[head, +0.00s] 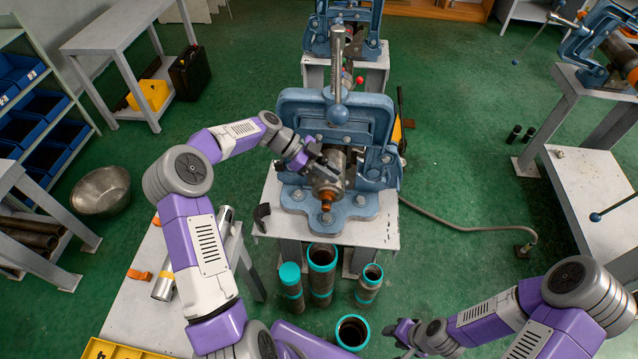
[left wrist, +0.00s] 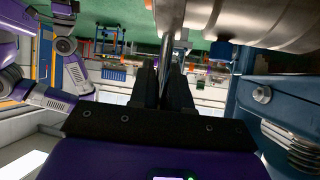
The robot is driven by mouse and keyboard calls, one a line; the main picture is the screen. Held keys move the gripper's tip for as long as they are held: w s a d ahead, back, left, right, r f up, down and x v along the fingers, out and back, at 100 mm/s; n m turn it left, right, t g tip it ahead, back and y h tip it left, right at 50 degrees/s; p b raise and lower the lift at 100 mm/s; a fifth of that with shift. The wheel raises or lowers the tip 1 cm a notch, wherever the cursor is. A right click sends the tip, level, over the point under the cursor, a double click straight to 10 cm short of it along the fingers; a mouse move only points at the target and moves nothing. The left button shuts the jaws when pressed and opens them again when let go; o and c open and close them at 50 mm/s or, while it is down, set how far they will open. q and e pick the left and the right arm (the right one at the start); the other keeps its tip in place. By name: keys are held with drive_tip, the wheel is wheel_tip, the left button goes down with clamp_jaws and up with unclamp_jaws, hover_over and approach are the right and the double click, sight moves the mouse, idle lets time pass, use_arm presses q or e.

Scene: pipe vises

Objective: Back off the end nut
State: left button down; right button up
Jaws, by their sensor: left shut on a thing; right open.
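A blue pipe vise (head: 292,108) stands on a pale bench and holds a metal cylinder with a ringed end fitting (head: 327,180) that faces me. An orange tip (head: 326,198) shows at its front. My left gripper (head: 316,160) is beside the top left of this fitting. In the left wrist view my left gripper (left wrist: 164,88) is shut on a thin grey metal bar (left wrist: 172,22). The ringed metal body (left wrist: 265,20) is close above and to the right there. Where the bar joins it is unclear. My right gripper (head: 403,332) is open, low at the right, away from the vise.
Several dark pipes with teal ends (head: 322,257) stand on the floor in front of the bench (head: 385,234). A dark curved piece (head: 261,216) lies at the bench's left edge. A hose (head: 460,227) crosses the floor at right. A metal bowl (head: 101,190) sits at left.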

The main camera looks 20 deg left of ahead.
use_arm(q)
drive_tip(key=shift+s+a+f+t+h+b, duration=0.1)
drive_tip(key=shift+s+a+t+h+b, duration=0.1)
drive_tip(key=shift+a+h+b, duration=0.75)
drive_tip(key=shift+s+a+f+t+h+b, duration=0.1)
drive_tip(key=shift+s+a+t+h+b, duration=0.2)
drive_tip(key=shift+h+b, duration=0.7)
drive_tip(key=shift+w+y+b, duration=0.1)
drive_tip(key=shift+y+b, duration=0.15)
drive_tip(key=shift+b, duration=0.15)
drive_tip(key=shift+r, duration=0.1)
drive_tip(key=c, duration=1.2)
unclamp_jaws()
drive_tip(key=shift+o, duration=0.2)
drive_tip(key=shift+a, duration=0.1)
drive_tip(key=v, duration=0.7)
drive_tip(key=shift+a+p, duration=0.25)
drive_tip(key=shift+p, duration=0.05)
drive_tip(key=shift+w, duration=0.1)
